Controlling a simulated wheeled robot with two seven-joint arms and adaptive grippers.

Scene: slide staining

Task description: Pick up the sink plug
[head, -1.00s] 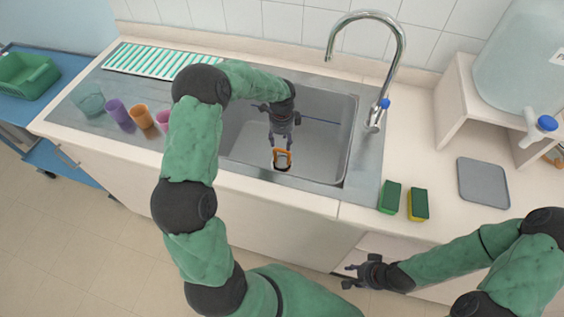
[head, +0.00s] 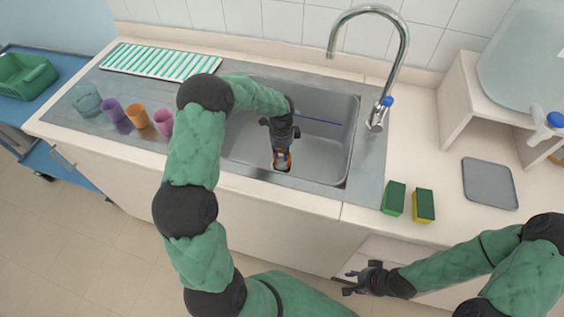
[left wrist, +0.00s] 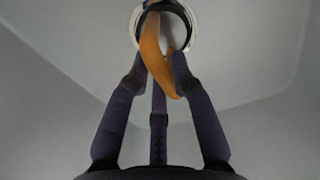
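The sink plug (head: 283,167) stands in the sink basin near its front wall, with an orange loop handle over a pale round base. In the left wrist view its orange handle (left wrist: 151,48) rises between my fingertips, with a ring-shaped rim behind it. My left gripper (head: 281,153) points down into the basin. Its fingers (left wrist: 160,68) converge on the orange handle and look shut on it. The plug's lower part is partly hidden by the fingers. My right gripper (head: 350,281) is open and empty, in front of the counter and away from the sink.
The sink basin (head: 325,150) has walls around my left gripper, and a tall faucet (head: 402,60) stands to its right. Purple, orange and pink cups (head: 137,117) stand left. Two sponges (head: 408,202) and a grey tray (head: 489,184) lie right.

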